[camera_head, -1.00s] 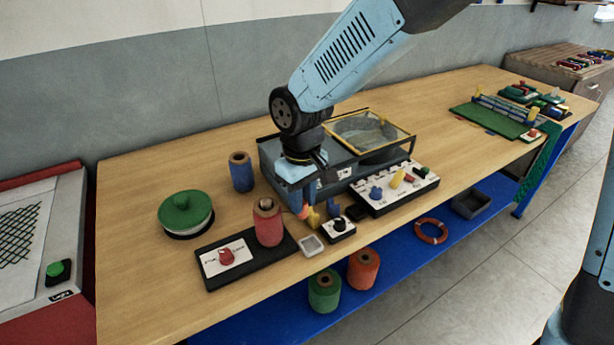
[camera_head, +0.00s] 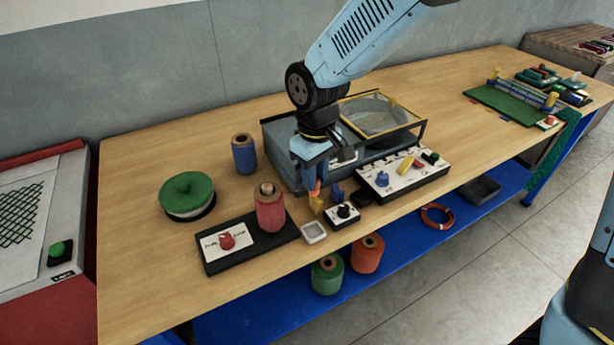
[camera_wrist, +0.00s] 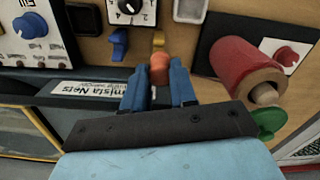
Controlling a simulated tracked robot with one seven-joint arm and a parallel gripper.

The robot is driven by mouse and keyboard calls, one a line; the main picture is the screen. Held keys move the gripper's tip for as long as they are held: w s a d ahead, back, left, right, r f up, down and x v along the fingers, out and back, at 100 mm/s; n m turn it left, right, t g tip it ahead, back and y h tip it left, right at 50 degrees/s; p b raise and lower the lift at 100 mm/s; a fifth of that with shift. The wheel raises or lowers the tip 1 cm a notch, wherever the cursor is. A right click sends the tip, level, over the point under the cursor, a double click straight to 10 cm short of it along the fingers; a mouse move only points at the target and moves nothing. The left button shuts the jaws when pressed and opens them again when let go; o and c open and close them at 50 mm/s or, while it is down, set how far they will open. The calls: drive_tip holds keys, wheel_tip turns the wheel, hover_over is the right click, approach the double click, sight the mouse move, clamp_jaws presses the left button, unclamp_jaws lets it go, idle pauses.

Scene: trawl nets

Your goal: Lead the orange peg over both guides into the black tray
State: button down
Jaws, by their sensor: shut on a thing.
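My gripper (camera_wrist: 160,82) is shut on the orange peg (camera_wrist: 160,68), whose rounded end shows between the blue fingers. In the head view the peg (camera_head: 317,188) is just above the yellow guide (camera_head: 316,205); whether they touch, I cannot tell. The yellow guide (camera_wrist: 158,40) also shows beyond the peg in the wrist view. The blue guide (camera_head: 337,192) stands to its right; in the wrist view the blue guide (camera_wrist: 118,42) is to the left. A small black tray (camera_head: 361,200) lies to the right of the blue guide and appears in the wrist view (camera_wrist: 84,18).
A white dial box (camera_head: 344,214) and a light grey dish (camera_head: 314,232) sit in front of the guides. A red spool (camera_head: 270,210) stands left, on a black board. A white control panel (camera_head: 400,180) is at right, and a grey machine (camera_head: 285,170) is behind.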

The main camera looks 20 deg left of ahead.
drive_tip(key=shift+w+d, duration=2.15)
drive_tip(key=shift+w, duration=0.25)
drive_tip(key=shift+w+d+f, duration=0.35)
drive_tip(key=shift+d+f, duration=0.45)
drive_tip(key=shift+d, duration=0.15)
drive_tip(key=shift+w+d+f, duration=0.3)
drive_tip(key=shift+d+f, duration=0.5)
drive_tip(key=shift+d, duration=0.1)
drive_tip(key=shift+w+d+f, duration=0.35)
drive_tip(key=shift+d+f, duration=0.45)
drive_tip(key=shift+d, duration=0.15)
drive_tip(key=shift+f, duration=0.2)
drive_tip(key=c, duration=0.8)
unclamp_jaws()
wheel_tip(320, 180, up, 14)
drive_tip(key=shift+f, duration=0.15)
